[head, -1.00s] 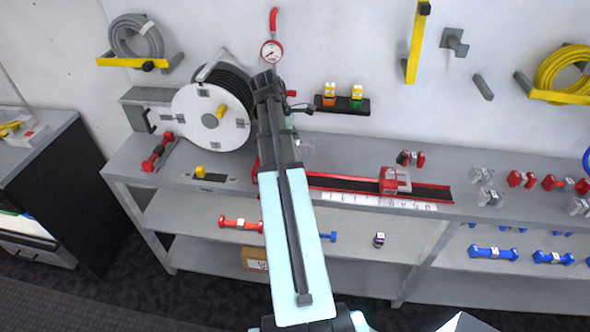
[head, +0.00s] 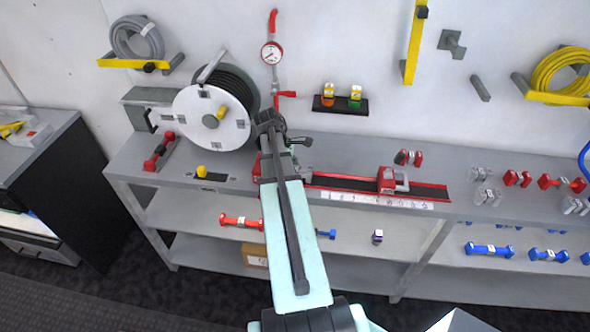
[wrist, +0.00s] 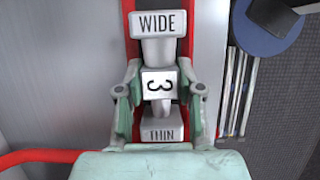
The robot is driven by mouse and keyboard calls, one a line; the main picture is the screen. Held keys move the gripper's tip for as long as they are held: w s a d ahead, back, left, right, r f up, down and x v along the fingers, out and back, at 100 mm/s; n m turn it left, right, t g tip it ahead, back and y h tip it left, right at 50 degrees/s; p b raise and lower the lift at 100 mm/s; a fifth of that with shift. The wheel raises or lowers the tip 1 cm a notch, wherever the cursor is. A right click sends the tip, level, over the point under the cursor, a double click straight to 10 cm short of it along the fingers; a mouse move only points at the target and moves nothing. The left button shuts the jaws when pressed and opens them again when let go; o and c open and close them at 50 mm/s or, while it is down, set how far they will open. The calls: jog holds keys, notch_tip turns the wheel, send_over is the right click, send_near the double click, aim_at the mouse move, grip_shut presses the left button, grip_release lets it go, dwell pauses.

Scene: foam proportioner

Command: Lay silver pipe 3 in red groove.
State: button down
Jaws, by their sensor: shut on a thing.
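Silver pipe 3 (wrist: 157,50) shows in the wrist view, with a wide end marked WIDE, a thin end marked THIN and a 3 on its middle block. My gripper (wrist: 160,95) is shut on its middle, one finger on each side. The red groove (wrist: 188,18), a dark channel with red edges, shows behind the pipe and lines up with it. I cannot tell whether the pipe touches the groove floor. In the head view, the red-edged track (head: 340,184) runs right along the bench from my arm's end; my arm hides the pipe there.
A red clamp-like slider (head: 388,180) sits on the track above a numbered scale (head: 375,200). A hose reel (head: 212,118) stands left of my arm, and a pressure gauge (head: 271,54) is on the wall behind. Several red and silver pipes lie on the bench at right.

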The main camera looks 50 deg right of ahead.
jog(key=shift+f, duration=0.3)
jog(key=c, duration=0.7)
grip_release()
jog(key=b+v, duration=0.3)
jog(key=v, duration=0.9)
jog(key=shift+a+r, duration=0.1)
jog(key=shift+r, duration=0.05)
